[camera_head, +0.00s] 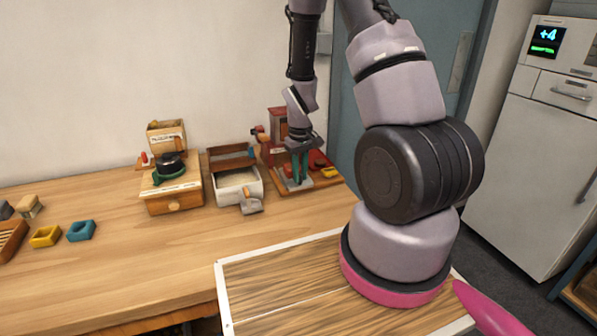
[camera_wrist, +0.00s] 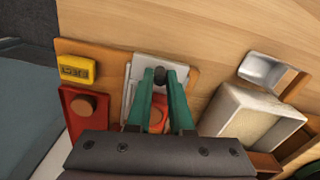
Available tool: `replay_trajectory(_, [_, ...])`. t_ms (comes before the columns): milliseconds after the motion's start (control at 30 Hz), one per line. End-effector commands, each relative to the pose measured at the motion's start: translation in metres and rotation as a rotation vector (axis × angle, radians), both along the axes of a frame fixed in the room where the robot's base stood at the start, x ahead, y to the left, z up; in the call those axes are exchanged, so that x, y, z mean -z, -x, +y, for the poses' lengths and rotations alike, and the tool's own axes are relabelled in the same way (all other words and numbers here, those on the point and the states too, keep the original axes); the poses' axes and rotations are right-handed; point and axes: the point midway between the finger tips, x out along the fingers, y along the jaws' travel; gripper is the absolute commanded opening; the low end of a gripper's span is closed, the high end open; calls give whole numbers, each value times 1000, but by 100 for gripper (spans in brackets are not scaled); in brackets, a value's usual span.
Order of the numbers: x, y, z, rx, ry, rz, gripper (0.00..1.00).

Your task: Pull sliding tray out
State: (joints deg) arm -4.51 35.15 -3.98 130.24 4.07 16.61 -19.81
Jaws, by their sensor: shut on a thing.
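The sliding tray (camera_head: 290,187) is a light grey plate at the front of a red machine (camera_head: 279,124) on the back right of the wooden table. It also shows in the wrist view (camera_wrist: 135,72), partly covered by my fingers. My gripper (camera_head: 298,172) points down over the tray with its green fingers. In the wrist view my gripper (camera_wrist: 160,78) has its fingertips closed around a dark round knob (camera_wrist: 160,73) at the tray's outer end. Part of the tray under the fingers is hidden.
A yellow block (camera_wrist: 75,69) sits on the machine's board, beside a red part with a brown round knob (camera_wrist: 83,105). A white bin with a scoop (camera_head: 239,187) and a wooden drawer box (camera_head: 172,194) stand to the left. The table's front middle is clear.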

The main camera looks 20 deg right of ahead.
Motion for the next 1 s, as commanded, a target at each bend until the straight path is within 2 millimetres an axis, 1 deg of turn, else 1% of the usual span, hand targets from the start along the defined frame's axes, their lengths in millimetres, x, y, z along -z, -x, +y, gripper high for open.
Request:
replay_trajectory(33, [1, 5, 0, 3, 0, 12, 0])
replay_trajectory(67, [1, 5, 0, 3, -1, 13, 0])
replay_trajectory(100, [1, 6, 0, 3, -1, 13, 31])
replay_trajectory(133, [1, 6, 0, 3, -1, 14, 42])
replay_trajectory(167, [1, 5, 0, 3, -1, 13, 50])
replay_trajectory(467, [0, 3, 0, 1, -1, 9, 50])
replay_trajectory(567, [-6, 2, 0, 1, 0, 6, 50])
replay_trajectory(667, [-20, 2, 0, 2, -1, 3, 50])
replay_trajectory(900, [-69, 2, 1, 1, -2, 3, 50])
replay_trajectory(1000, [-86, 2, 0, 1, 0, 4, 50])
